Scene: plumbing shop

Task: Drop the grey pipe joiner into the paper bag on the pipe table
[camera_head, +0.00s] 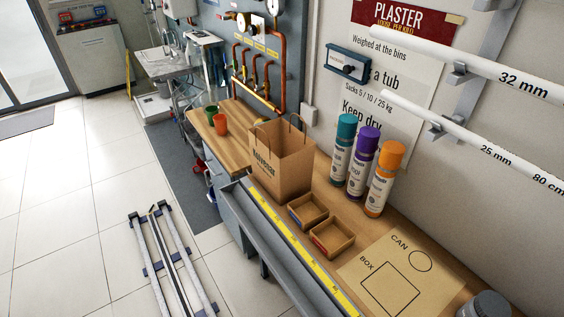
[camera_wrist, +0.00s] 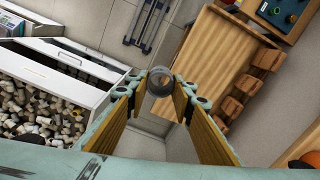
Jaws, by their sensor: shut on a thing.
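The paper bag (camera_head: 283,160) stands upright and open on the wooden pipe table (camera_head: 375,220) in the head view, with its handles up. In the wrist view my gripper (camera_wrist: 160,84) is shut on the grey pipe joiner (camera_wrist: 160,80), a short ring held between the fingertips with its opening facing the camera. The held joiner is above the floor, between a bin unit on the left and a wooden bench on the right. The bag is not seen in the wrist view. My gripper and the joiner are not in the head view.
Two small cardboard trays (camera_head: 331,237), several spray cans (camera_head: 378,180) and a marked sheet (camera_head: 395,275) share the table with the bag. In the wrist view, an open bin (camera_wrist: 50,100) holds many fittings.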

